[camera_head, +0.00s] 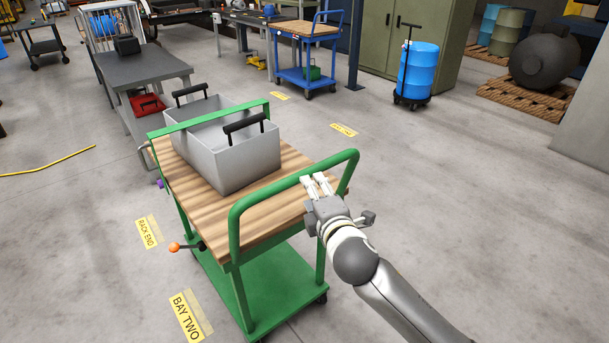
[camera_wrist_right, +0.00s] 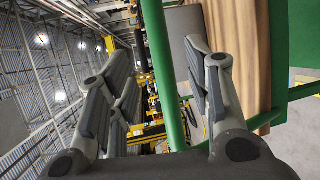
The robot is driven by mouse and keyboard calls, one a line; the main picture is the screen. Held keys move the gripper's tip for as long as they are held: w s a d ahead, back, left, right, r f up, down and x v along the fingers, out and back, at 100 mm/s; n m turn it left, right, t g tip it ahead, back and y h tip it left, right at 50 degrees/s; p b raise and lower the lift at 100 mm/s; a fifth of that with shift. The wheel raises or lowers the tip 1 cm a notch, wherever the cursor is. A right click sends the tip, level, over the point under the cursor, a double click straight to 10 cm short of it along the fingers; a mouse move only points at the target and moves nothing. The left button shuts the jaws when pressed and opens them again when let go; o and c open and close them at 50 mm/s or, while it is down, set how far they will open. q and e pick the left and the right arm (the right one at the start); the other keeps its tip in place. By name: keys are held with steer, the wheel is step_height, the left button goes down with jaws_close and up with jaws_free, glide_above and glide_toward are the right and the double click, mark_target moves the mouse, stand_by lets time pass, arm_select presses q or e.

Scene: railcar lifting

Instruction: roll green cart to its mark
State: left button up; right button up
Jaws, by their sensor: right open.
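The green cart (camera_head: 278,283) has a wooden top and a green push handle (camera_head: 236,222) at its near end. My right gripper (camera_head: 318,182) is at the right part of that handle. It is open. In the right wrist view, a green bar (camera_wrist_right: 161,75) appears between the spread fingers of my gripper (camera_wrist_right: 165,90); I cannot tell whether they touch it. Yellow floor labels read "RACK END" (camera_head: 147,231) and "BAY TWO" (camera_head: 187,316), left of the cart. Another yellow label (camera_head: 343,129) lies beyond it, too small to read. My left gripper is not in view.
A grey bin (camera_head: 240,162) with black handles rides on the cart. A grey table (camera_head: 145,66) stands close behind it at upper left. A blue cart (camera_head: 310,76) and a blue drum (camera_head: 418,68) stand farther back. Floor to the right is clear.

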steer(key=x, duration=0.9)
steer(key=shift+w, duration=0.35)
steer(key=shift+f, duration=0.1)
jaws_close()
